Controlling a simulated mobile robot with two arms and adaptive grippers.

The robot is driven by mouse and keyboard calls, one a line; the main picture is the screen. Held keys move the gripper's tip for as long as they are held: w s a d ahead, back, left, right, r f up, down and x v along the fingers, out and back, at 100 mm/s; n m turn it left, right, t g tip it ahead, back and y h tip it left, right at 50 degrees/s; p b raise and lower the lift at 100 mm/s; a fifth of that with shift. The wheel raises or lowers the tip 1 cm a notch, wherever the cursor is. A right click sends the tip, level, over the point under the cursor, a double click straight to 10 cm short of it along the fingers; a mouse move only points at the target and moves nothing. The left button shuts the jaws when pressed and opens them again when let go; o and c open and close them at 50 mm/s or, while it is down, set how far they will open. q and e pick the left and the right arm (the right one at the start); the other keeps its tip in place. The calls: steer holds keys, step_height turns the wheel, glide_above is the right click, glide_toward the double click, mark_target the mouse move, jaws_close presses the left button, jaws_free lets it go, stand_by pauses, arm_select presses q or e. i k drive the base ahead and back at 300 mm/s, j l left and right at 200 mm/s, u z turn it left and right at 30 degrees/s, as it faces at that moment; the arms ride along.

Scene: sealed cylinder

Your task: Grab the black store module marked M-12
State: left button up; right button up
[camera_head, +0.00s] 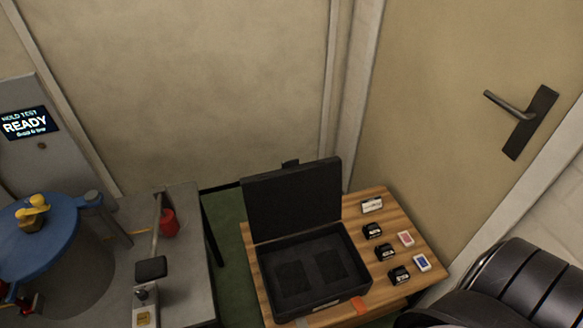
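Several small black modules with white labels stand in a column on the right part of the wooden table: a far one (372,231), a middle one (385,252) and a near one (398,275). Their labels are too small to read, so I cannot tell which is marked M-12. A small pale labelled block (372,205) stands behind them.
An open black case (292,202) with an empty-looking foam bed lies left of the modules on the wooden table (424,246). Red (405,239) and blue (422,262) cards lie beside them. A grey bench (187,262) with a blue-topped cylinder (40,240) stands left. A door handle (512,105) is right.

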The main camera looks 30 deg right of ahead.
mark_target(372, 231)
steer(key=z, duration=1.75)
